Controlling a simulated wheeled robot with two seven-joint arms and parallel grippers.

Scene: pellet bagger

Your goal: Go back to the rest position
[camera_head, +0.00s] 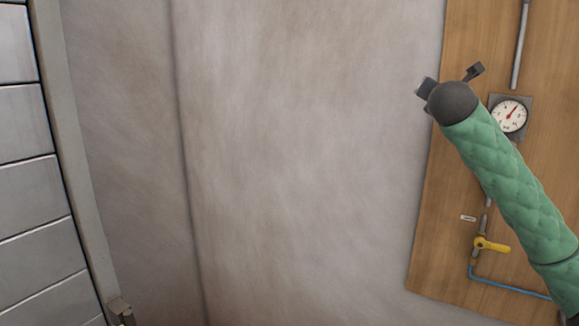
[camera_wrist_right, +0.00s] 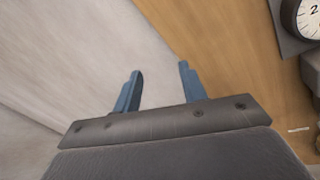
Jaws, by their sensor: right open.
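My right gripper (camera_head: 449,82) is at the end of my green-sleeved arm, raised in front of the left edge of a wooden board. Its two fingers are apart. In the right wrist view the right gripper (camera_wrist_right: 157,88) shows two blue fingers spread with nothing between them. Beyond them are the grey wall and the wooden board. My left gripper is not in the head view.
The wooden board (camera_head: 440,230) carries a round gauge (camera_head: 509,115), a yellow-handled valve (camera_head: 491,245) and a blue tube (camera_head: 510,288). The gauge (camera_wrist_right: 308,18) also shows in the wrist view. A plain grey wall (camera_head: 310,150) fills the middle. Metal slats (camera_head: 25,125) stand at left.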

